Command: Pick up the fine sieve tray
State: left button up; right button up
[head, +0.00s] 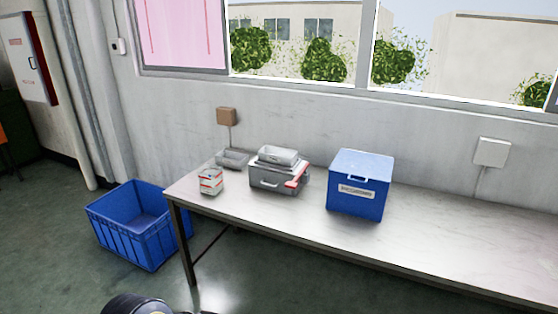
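Two small grey trays show in the head view, and I cannot tell from here which is the fine sieve tray. One shallow grey tray (279,155) sits on top of a grey box with a pale handle (268,183). The other grey tray (233,158) lies on the table at the back left, beside that box. Any mesh in their bottoms is too small to make out. Neither of my grippers is in view.
The long table (440,237) holds a small red-and-white carton (211,182) and a blue lidded box (360,190). Something red and white lies at the grey box's right side. A blue crate (128,231) stands on the floor left of the table. The table's right part is clear.

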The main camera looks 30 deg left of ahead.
aim_at(278, 157)
jog(key=i+j+u, duration=0.1)
jog(key=i+j, duration=0.3)
jog(key=j, duration=0.35)
jog(key=i+j+u, duration=0.1)
jog(key=i+j, duration=0.3)
jog(key=j, duration=0.3)
jog(key=i+j+u, duration=0.1)
jog(key=i+j, duration=0.35)
jog(key=j, duration=0.25)
jog(key=i+j+u, duration=0.1)
jog(key=i+j, duration=0.35)
jog(key=j, duration=0.2)
jog(key=i+j+u, duration=0.1)
jog(key=i+j, duration=0.4)
jog(key=j, duration=0.1)
